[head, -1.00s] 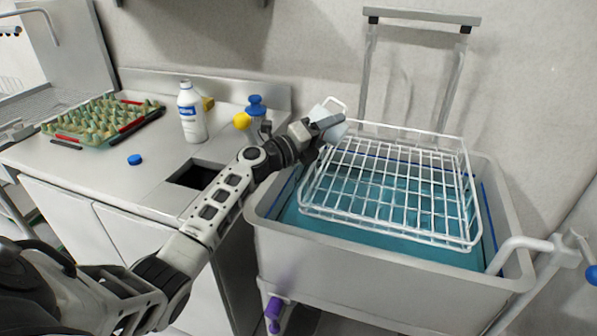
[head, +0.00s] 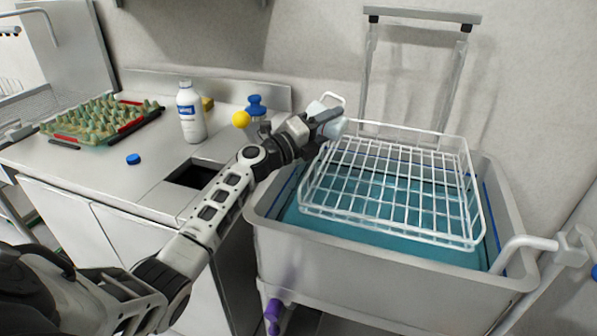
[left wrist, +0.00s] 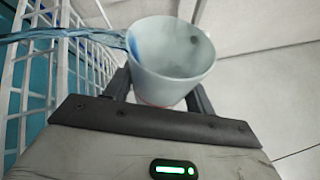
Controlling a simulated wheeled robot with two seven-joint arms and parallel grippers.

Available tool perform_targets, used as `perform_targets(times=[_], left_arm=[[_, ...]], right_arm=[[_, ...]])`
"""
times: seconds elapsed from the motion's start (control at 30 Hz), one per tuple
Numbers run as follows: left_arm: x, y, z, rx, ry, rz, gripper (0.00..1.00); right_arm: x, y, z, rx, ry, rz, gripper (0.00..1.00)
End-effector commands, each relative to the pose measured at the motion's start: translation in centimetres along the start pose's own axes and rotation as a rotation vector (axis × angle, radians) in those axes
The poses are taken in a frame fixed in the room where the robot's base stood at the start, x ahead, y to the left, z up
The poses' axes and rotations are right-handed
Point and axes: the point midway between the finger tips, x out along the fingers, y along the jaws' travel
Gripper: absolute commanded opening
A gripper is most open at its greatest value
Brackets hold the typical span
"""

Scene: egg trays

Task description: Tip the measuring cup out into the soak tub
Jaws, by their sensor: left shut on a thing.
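My left gripper (head: 318,122) is shut on the pale measuring cup (head: 334,127), above the back left corner of the soak tub. In the left wrist view the cup (left wrist: 172,62) sits between the two fingers, and a clear bluish stream (left wrist: 75,35) runs from its rim to the left, over the white wires. The soak tub (head: 375,268) is a grey basin with teal liquid (head: 350,222) in it. My right gripper is not in view.
A white wire basket (head: 392,232) lies across the tub. On the counter to the left are an egg tray (head: 92,140), a white bottle (head: 190,118), a blue cap (head: 133,159) and a blue-topped container (head: 256,108). A square opening (head: 192,177) is in the counter.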

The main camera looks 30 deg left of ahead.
Motion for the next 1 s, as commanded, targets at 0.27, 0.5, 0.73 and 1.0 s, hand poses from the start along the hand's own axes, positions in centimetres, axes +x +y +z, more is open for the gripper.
perform_targets(times=[0.27, 0.5, 0.73, 1.0], left_arm=[[0.15, -0.14, 0.16, -0.031, -0.011, -0.013, 0.30], [0.06, -0.40, 0.30, -0.057, -0.019, -0.023, 0.30], [0.12, -0.52, 0.27, -0.082, -0.027, -0.031, 0.30], [0.23, -0.74, 0.10, -0.112, -0.036, -0.042, 0.29]], right_arm=[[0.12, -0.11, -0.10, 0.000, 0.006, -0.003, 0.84], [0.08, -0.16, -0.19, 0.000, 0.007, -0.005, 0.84], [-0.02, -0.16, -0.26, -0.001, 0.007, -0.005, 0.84], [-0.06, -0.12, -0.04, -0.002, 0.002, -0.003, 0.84]])
